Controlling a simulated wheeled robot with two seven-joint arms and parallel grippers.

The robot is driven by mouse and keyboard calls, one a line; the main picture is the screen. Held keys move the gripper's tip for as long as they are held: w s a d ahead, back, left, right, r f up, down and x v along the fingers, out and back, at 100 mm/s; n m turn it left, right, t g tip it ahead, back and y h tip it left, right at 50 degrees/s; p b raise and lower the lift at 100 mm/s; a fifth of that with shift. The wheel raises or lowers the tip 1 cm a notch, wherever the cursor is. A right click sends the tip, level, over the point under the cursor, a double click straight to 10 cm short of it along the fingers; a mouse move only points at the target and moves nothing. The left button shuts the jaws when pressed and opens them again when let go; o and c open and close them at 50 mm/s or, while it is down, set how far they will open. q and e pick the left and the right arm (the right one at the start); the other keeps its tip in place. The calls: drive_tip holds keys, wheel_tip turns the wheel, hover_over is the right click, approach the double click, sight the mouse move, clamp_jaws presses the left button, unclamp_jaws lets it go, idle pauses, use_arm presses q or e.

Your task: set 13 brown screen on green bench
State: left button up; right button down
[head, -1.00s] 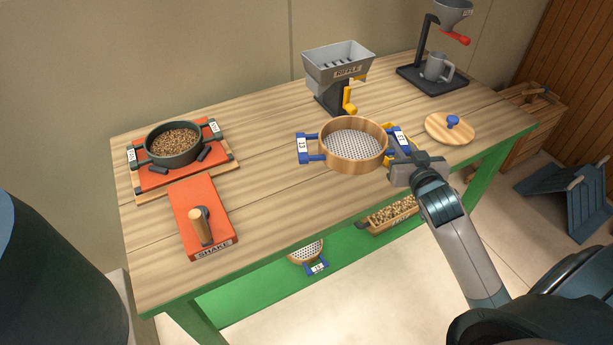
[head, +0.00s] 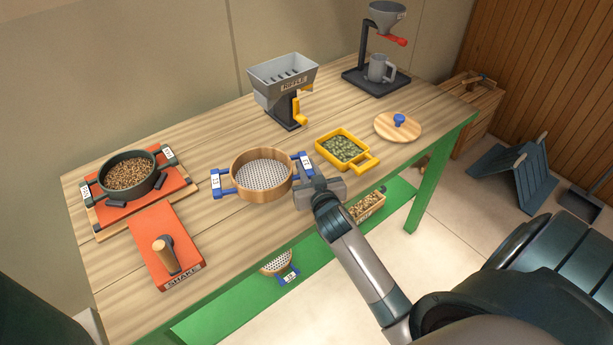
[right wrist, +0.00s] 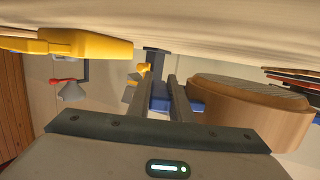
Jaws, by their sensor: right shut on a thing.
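The round brown screen (head: 239,181) has a wooden rim, a pale mesh and two blue handles with white labels. My right gripper (head: 308,178) is shut on its right-hand blue handle. In the right wrist view the gripper jaws (right wrist: 169,100) close on the blue handle beside the wooden rim (right wrist: 245,118). The screen is level and close above the bench top, with its underside showing in the wrist view. The green bench (head: 118,178) has a plank top, green legs and a green lower shelf. My left gripper is not in view.
A yellow tray of green beans (head: 369,166) stands right of the screen, and a grey riffle mill (head: 282,82) behind it. Left are a dark pan (head: 114,183) and an orange shaker (head: 150,237). Another screen (head: 287,277) lies on the lower shelf. Bench between screen and shaker is clear.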

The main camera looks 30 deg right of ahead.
drive_tip(key=shift+f+p, duration=0.4)
drive_tip(key=shift+f, duration=1.75)
drive_tip(key=c, duration=1.6)
unclamp_jaws()
